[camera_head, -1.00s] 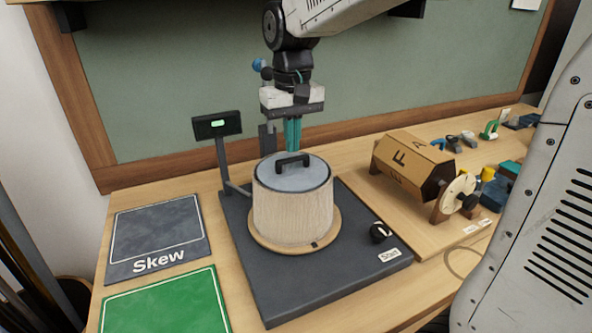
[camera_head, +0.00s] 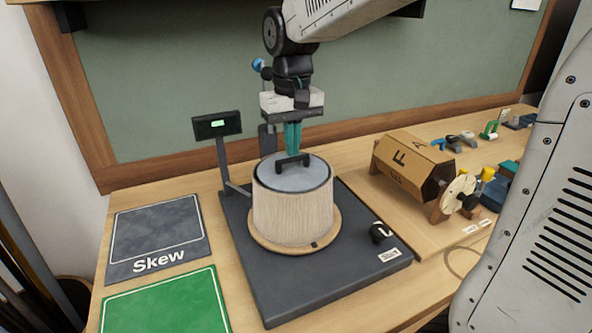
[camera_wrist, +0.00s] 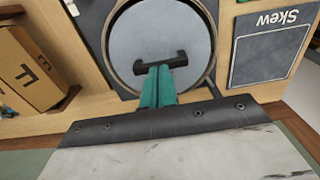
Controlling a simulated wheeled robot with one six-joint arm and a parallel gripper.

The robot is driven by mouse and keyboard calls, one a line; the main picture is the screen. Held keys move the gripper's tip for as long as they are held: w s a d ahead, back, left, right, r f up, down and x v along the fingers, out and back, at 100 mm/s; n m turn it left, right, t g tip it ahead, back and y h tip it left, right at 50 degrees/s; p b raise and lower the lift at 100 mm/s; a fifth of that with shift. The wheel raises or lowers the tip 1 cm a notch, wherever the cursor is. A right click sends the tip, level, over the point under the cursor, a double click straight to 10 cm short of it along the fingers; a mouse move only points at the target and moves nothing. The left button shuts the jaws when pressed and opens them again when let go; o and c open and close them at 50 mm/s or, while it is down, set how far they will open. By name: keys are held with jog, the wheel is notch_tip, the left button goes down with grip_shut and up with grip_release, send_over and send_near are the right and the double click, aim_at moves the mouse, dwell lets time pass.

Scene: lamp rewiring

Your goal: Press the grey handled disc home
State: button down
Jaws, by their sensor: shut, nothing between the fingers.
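The grey disc (camera_head: 287,178) with its black handle (camera_head: 293,163) lies in the top of a pale wooden drum (camera_head: 293,214). In the head view its far side looks close to the rim; I cannot tell whether it is fully seated. In the wrist view the disc (camera_wrist: 150,38) sits inside the drum's ring, with the handle (camera_wrist: 160,66) across it. My gripper (camera_head: 292,150) is shut and empty, its green fingers pointing down just behind the handle. The fingers also show in the wrist view (camera_wrist: 159,72), at the handle. I cannot tell whether they touch the disc.
The drum stands on a dark base (camera_head: 290,293) with a black knob (camera_head: 380,233). A small display (camera_head: 217,124) stands behind left. A grey "Skew" mat (camera_head: 157,238) and a green mat (camera_head: 165,305) lie left. A hexagonal lettered drum (camera_head: 413,167) stands right.

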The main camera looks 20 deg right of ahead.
jog(key=shift+f, duration=0.45)
dwell(0.8)
jog(key=shift+r, duration=0.1)
jog(key=shift+r, duration=3.45)
jog(key=shift+f, duration=0.1)
jog(key=s+f, duration=0.2)
jog(key=s, duration=0.1)
jog(key=shift+d+f, duration=0.2)
jog(key=shift+f, duration=0.2)
jog(key=s+d+f, duration=0.1)
jog(key=s+f, duration=0.2)
jog(key=s, duration=0.7)
jog(key=s+d+f+t, duration=0.1)
jog(key=s+d+f, duration=0.1)
jog(key=s, duration=0.9)
jog(key=shift+f, duration=0.5)
